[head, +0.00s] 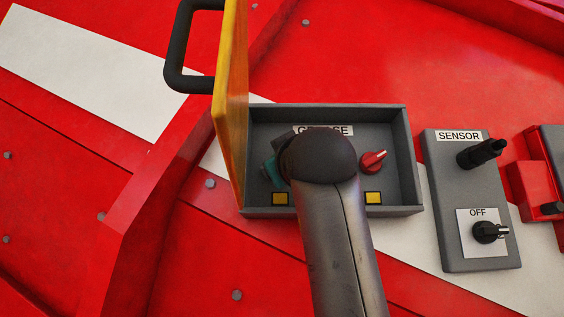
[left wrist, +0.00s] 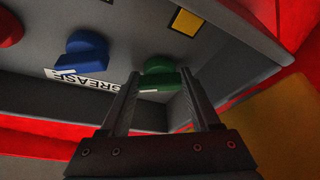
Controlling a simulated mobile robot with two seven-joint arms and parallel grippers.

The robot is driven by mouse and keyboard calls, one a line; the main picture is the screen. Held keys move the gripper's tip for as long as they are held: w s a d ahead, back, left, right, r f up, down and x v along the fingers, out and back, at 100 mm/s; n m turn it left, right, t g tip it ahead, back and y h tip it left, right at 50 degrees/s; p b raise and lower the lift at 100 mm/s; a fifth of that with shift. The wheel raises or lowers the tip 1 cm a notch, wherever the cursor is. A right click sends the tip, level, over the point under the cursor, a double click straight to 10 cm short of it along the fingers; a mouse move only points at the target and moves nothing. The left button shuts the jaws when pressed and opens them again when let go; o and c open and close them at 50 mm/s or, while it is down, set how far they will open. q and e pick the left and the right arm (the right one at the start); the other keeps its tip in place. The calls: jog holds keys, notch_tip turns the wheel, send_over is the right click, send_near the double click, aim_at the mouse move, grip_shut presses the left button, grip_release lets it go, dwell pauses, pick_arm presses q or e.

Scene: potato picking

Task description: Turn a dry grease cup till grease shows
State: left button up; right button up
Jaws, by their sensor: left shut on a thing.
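An open grey grease box (head: 412,160) has a GREASE label, partly hidden by my left arm. A red grease cup (head: 373,161) with a pale pointer line sits at its right. A green grease cup (head: 270,169) shows at the left edge of my arm. In the left wrist view, my left gripper (left wrist: 160,76) has its fingers on either side of the green cup (left wrist: 160,72) and is shut on it. A blue cup (left wrist: 87,50) stands beside it; my arm hides it in the head view. I cannot see any grease. My right gripper is out of view.
The yellow lid (head: 230,100) with a black handle (head: 177,60) stands open at the box's left. Two yellow squares (head: 373,198) are inside the box. A grey SENSOR panel (head: 455,225) with a black plug and an OFF switch (head: 487,232) is at the right.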

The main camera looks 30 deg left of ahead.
pick_arm(q)
jog(key=o, duration=1.4)
jog(key=shift+c, duration=0.2)
jog(key=shift+f, duration=0.1)
jog(key=b+v, duration=0.5)
jog(key=v, duration=1)
jog(key=shift+d, duration=0.1)
